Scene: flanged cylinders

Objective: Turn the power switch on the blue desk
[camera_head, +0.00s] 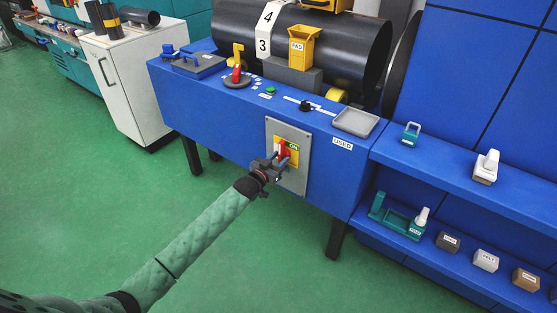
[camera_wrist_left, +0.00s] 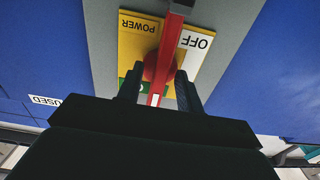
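The power switch has a red lever (camera_wrist_left: 176,28) with a round red hub (camera_wrist_left: 160,66). It sits on a yellow, white and green plate marked POWER and OFF in the left wrist view, where the text is upside down. In the head view the red lever (camera_head: 283,147) stands beside a green ON mark, on a grey panel (camera_head: 300,180) on the front of the blue desk (camera_head: 225,125). My left gripper (camera_head: 277,160) is at the switch. In the wrist view its fingers (camera_wrist_left: 158,90) are apart on both sides of the lever, with gaps showing. My right gripper is not in view.
On the desk top are a red-handled device (camera_head: 236,76), a grey tray (camera_head: 356,122) and a large dark cylinder (camera_head: 340,45). A blue shelf (camera_head: 455,180) with small labelled blocks adjoins at right. A white cabinet (camera_head: 125,90) stands left. Green floor in front is clear.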

